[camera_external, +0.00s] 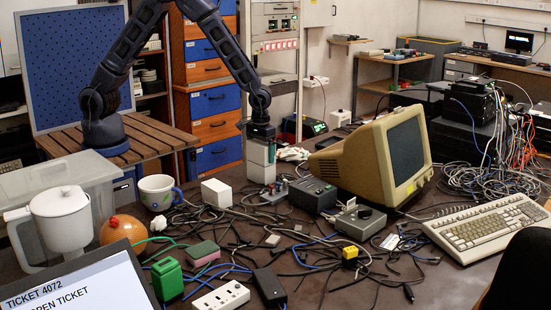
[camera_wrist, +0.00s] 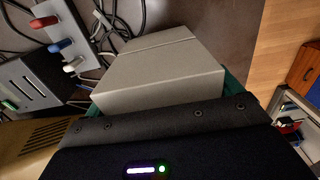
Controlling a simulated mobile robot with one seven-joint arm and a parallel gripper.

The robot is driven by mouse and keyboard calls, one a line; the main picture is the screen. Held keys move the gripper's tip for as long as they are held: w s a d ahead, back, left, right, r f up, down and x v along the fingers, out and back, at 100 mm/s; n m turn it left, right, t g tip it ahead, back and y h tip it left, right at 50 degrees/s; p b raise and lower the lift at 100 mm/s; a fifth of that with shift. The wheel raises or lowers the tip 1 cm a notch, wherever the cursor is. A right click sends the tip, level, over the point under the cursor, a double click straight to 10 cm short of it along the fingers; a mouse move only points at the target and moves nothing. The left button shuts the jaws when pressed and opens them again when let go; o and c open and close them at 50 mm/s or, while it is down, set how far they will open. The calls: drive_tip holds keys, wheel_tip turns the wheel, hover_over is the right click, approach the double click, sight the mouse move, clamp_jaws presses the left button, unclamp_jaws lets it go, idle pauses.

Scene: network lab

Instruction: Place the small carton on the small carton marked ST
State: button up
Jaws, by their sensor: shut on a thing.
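My gripper (camera_external: 262,140) points down at the table's back middle, shut on a pale small carton (camera_external: 257,154). In the wrist view the carton (camera_wrist: 150,80) fills the space beyond the gripper body, with a line across it and dark green showing at its edges. Below it in the external view is another pale block face (camera_external: 262,174); I cannot tell whether this is a second carton under it or the same one. A white box (camera_external: 216,192) stands apart to the left on the table. I can read no ST mark on any of them.
A floral mug (camera_external: 158,191) stands left of the white box. Loose cables cover much of the table. A unit with coloured toggles (camera_wrist: 70,40) shows in the wrist view.

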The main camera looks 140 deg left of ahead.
drive_tip(key=shift+f, duration=0.15)
drive_tip(key=o, duration=0.8)
